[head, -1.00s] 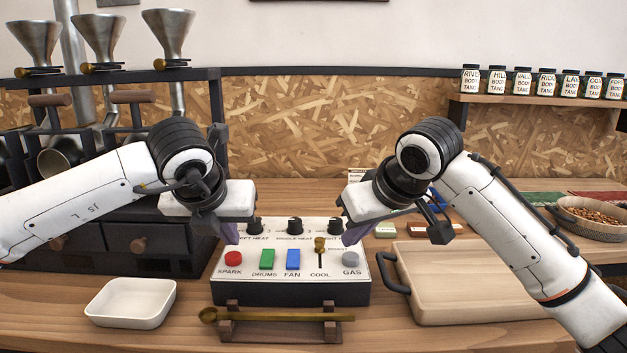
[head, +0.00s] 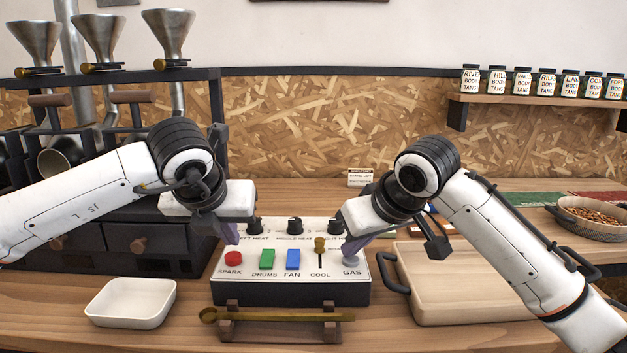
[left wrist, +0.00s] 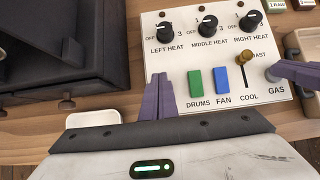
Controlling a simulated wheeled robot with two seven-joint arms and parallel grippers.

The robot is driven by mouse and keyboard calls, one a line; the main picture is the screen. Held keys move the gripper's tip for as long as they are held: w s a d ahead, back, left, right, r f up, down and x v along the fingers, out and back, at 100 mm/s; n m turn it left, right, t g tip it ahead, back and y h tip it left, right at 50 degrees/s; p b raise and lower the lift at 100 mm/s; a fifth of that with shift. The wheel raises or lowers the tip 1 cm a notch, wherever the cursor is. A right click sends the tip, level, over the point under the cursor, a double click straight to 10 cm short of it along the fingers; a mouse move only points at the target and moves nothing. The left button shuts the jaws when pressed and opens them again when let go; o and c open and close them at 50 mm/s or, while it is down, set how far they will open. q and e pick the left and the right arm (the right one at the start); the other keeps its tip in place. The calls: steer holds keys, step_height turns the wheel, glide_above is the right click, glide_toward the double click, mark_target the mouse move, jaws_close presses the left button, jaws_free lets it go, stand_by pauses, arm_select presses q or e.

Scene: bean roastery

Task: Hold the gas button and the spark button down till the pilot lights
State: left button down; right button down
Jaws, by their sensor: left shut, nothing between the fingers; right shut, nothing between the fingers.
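The control panel (head: 290,292) sits on the bench. Its red SPARK button (head: 231,258) is at the left end and its grey GAS button (head: 351,263) at the right end. My left gripper (head: 231,236) is shut and empty, its tip just above and behind the spark button with a visible gap. In the left wrist view its purple fingers (left wrist: 161,92) hide the spark button. My right gripper (head: 347,252) is shut and empty, its tip at the gas button. I cannot tell whether it touches or presses it. No pilot flame shows.
Between the buttons are a green DRUMS switch (head: 267,259), a blue FAN switch (head: 293,259) and a brass COOL lever (head: 320,246). Heat knobs (head: 295,226) line the back. A brass scoop (head: 270,316) lies in front, a white dish (head: 131,302) left, a wooden tray (head: 470,290) right.

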arm_select(q)
steer(key=shift+f, duration=1.2)
arm_select(e)
steer(key=shift+f, duration=0.1)
stand_by(1.0)
arm_select(q)
step_height(320, 180, up, 8)
stand_by(0.7)
